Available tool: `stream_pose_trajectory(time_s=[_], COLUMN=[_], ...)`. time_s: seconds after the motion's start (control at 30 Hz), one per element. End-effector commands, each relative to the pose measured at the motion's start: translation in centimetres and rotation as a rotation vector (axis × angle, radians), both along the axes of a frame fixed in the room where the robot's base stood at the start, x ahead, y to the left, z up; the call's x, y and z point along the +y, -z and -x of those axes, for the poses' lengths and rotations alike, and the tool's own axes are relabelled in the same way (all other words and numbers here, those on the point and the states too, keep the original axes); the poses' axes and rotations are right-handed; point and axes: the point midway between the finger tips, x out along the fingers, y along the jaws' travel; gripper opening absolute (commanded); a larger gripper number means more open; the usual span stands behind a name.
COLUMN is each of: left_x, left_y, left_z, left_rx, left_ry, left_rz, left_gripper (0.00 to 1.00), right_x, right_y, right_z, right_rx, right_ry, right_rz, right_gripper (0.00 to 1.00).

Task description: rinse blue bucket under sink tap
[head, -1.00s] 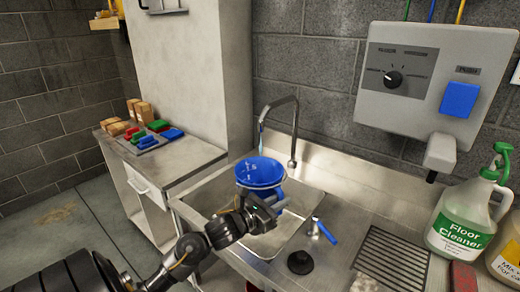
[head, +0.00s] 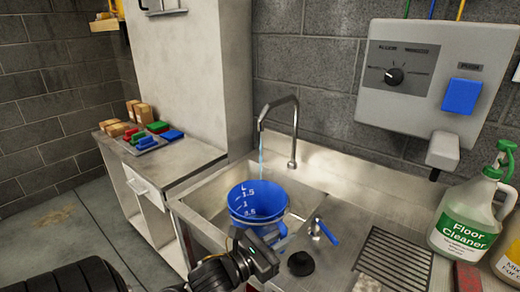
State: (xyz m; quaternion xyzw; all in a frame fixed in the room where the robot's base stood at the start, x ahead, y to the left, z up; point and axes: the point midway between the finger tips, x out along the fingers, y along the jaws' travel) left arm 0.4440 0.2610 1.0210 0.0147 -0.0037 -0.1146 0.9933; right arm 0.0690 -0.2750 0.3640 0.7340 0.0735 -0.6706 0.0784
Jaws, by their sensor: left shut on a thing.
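The blue bucket (head: 256,199) is in the sink (head: 298,205), with white volume marks showing on its inner wall. It leans with its mouth toward me. My left gripper (head: 268,240) is at the near side of the bucket, shut on it; the fingertips are partly hidden. The tap (head: 290,104) arches over the sink, and a thin blue stream of water (head: 260,158) falls from its spout toward the bucket's far rim. Whether the water lands inside is hard to tell. A blue tap lever (head: 326,231) stands on the sink's near right edge. My right gripper is out of view.
A black plug (head: 301,263) and a drain grate (head: 392,261) lie on the counter to the right. A floor cleaner jug (head: 464,222) stands at far right. A grey dispenser box (head: 432,85) hangs on the wall. A side cabinet (head: 168,163) with pads is left.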

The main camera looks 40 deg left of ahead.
Motion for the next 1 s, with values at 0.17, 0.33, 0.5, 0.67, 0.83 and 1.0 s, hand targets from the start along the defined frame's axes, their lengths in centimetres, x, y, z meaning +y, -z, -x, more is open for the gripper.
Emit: stream_pose_trajectory(time_s=[0.17, 0.33, 0.5, 0.67, 0.83, 1.0], left_x=[-1.7, -3.1, -4.0, -4.1, -4.1, -4.1], left_y=[-0.9, -0.7, -0.5, -0.4, -0.4, -0.4], left_z=[2.2, 4.1, 5.3, 5.4, 5.4, 5.4], left_rx=[0.0, -0.002, -0.005, -0.008, -0.008, -0.008], left_ry=[-0.001, -0.003, -0.002, -0.003, -0.003, -0.003], left_rz=[0.004, 0.002, -0.001, -0.001, -0.001, -0.001], left_gripper=[0.0, 0.0, 0.0, 0.0, 0.0, 0.0], right_x=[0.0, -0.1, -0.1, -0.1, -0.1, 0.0], right_y=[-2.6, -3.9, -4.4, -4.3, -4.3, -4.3], right_z=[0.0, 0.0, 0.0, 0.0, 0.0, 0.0], right_rx=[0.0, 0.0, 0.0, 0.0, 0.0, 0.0], right_ry=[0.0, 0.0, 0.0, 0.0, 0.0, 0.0], right_rz=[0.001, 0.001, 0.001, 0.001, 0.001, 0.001], right_gripper=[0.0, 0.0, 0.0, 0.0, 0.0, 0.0])
